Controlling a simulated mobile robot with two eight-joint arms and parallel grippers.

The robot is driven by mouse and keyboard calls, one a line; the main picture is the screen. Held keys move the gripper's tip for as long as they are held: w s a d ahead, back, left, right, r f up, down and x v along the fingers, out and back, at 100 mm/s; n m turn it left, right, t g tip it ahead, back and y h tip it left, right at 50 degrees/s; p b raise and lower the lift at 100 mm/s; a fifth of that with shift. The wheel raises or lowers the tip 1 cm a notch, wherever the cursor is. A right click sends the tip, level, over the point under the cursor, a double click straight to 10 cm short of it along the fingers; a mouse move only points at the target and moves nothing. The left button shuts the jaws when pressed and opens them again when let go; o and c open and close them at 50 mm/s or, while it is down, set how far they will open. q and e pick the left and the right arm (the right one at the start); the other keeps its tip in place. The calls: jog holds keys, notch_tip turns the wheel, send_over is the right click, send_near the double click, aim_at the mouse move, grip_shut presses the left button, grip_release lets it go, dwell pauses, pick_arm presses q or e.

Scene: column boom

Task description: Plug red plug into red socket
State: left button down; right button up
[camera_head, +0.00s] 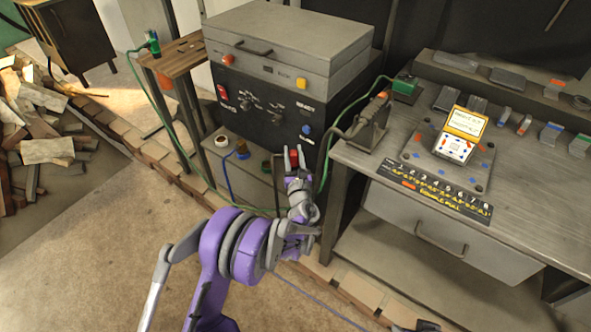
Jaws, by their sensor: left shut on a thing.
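My left gripper (296,170) is at the low grey front under the black machine, its purple arm reaching up from the bottom. It is shut on a small red piece, which looks like the red plug (294,157) and shows just past the fingertips. I cannot make out a separate red socket; the gripper and plug cover that spot. Whether the plug touches the panel or is in a socket cannot be told.
The workbench (405,135) stands close on the right. The floor (110,240) at left is open.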

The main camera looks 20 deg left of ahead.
aim_at(294, 168)
pick_arm(q)
jog(key=shift+w+a+f+b, duration=0.15)
jog(key=shift+w+f+b, duration=0.6)
jog(key=shift+f, duration=1.1)
jog(key=shift+w+a+f+b, duration=0.1)
jog(key=shift+w+f+b, duration=0.35)
jog(key=shift+f+b, duration=0.95)
jog(key=shift+w+a+f+b, duration=0.15)
jog(key=shift+w+f+b, duration=0.35)
jog(key=shift+f, duration=1.8)
pick_arm(e)
notch_tip(294, 168, down, 8)
jog(key=shift+w+r, duration=0.2)
jog(key=shift+w, duration=0.2)
pick_arm(q)
jog(key=shift+w, duration=0.1)
pick_arm(e)
jog(key=shift+f, duration=0.3)
pick_arm(q)
jog(key=shift+f+b, duration=0.6)
pick_arm(e)
jog(key=shift+w+f, duration=0.1)
jog(key=shift+f, duration=0.4)
pick_arm(q)
jog(key=c, duration=0.8)
grip_release()
